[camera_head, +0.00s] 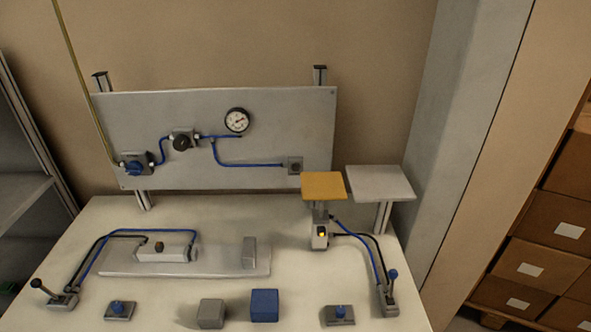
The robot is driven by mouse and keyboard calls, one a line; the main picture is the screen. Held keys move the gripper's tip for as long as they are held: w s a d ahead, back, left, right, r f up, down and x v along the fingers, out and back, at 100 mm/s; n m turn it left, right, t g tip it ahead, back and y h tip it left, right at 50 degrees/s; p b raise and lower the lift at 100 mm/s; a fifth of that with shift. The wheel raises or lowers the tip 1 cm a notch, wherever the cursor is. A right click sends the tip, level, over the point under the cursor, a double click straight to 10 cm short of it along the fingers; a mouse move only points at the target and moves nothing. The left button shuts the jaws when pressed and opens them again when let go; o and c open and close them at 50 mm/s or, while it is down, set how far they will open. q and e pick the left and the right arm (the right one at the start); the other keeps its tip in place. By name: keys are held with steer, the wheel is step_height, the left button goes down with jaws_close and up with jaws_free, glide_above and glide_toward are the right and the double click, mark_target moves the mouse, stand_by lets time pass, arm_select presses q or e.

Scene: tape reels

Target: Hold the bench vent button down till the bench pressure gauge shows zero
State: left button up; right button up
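The round white pressure gauge (237,120) is mounted on the upright grey panel (270,110) at the back of the bench. Its dial is too small for me to read the needle. A blue push button (117,307) on a grey block sits at the bench's front left. Another blue push button (340,312) on a grey block sits at the front right. No label shows which one is the vent button. Neither of my grippers is in view.
A grey block (211,313) and a blue block (265,305) stand at the front middle. Lever valves stand at left (62,298) and right (388,298). A yellow plate (323,186) and a grey plate (380,182) stand raised at right. Cardboard boxes (540,222) fill a rack.

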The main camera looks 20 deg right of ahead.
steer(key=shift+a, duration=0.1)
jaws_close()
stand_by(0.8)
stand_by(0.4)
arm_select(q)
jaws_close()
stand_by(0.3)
